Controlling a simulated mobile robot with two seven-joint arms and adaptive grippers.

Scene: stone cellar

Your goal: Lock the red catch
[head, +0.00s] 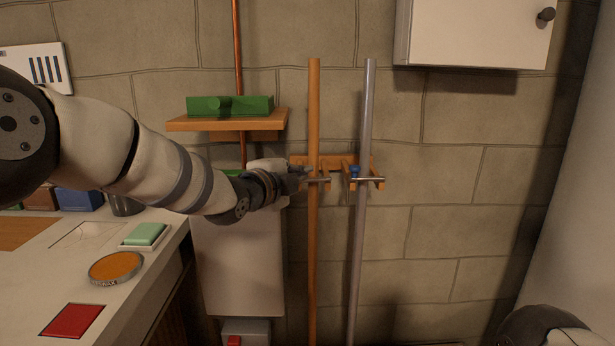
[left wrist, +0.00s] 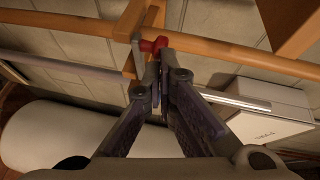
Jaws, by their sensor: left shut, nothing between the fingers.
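A wooden rack (head: 330,160) on the stone wall holds an upright wooden pole (head: 314,250) and an upright grey pole (head: 356,250). A thin metal bar lies across the front of each pole. The red catch (left wrist: 153,45) shows at the rack in the left wrist view; in the head view my gripper hides it. A blue catch (head: 354,171) sits at the grey pole's slot. My left gripper (head: 302,177) is shut and empty, its fingertips (left wrist: 163,66) right at the red catch. I cannot tell whether they touch it. My right gripper is out of view.
A wooden shelf (head: 180,125) with a green object (head: 232,105) is just above my left wrist. A white cabinet (head: 470,35) hangs upper right. The counter (head: 150,265) at left carries a red pad (head: 71,321) and an orange round lid (head: 115,267).

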